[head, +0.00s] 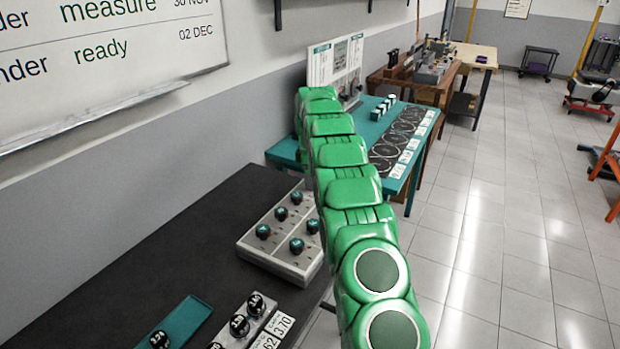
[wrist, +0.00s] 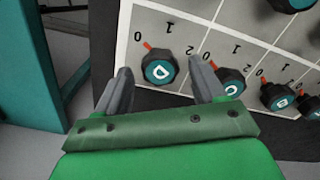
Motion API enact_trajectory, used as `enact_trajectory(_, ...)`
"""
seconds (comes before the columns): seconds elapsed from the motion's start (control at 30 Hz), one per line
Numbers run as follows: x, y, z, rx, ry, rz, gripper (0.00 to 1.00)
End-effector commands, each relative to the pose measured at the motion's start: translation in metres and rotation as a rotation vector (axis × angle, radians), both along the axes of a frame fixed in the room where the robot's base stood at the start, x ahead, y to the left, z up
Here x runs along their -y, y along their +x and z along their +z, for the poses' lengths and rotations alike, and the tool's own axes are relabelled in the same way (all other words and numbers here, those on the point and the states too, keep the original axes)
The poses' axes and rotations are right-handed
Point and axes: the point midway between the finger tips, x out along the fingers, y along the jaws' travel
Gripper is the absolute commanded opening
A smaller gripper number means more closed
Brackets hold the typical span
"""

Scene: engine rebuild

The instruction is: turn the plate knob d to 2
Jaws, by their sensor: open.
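Knob D (wrist: 160,72) is a round dark knob with a teal cap lettered D and a red pointer. In the wrist view its pointer aims up and left, toward the 0 mark; 1 and 2 are printed above it and to its right. My gripper (wrist: 160,80) is open, one finger to each side of knob D in the picture. I cannot tell whether either finger touches it. The light grey knob plate (head: 262,250) lies on the dark bench in the head view, partly behind my green arm, which hides my gripper there.
Knob C (wrist: 230,84) is close beside the right finger, with knob B (wrist: 277,97) further right. A teal table (head: 283,150) stands beyond the dark bench (head: 165,250).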

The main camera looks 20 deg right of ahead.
Motion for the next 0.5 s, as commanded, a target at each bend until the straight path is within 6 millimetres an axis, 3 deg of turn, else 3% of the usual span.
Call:
enact_trajectory(0.23, -0.0002, -0.0002, -0.0015, -0.001, 0.000, 0.000, 0.69)
enact_trajectory(0.5, -0.0002, -0.0002, -0.0015, -0.001, 0.000, 0.000, 0.30)
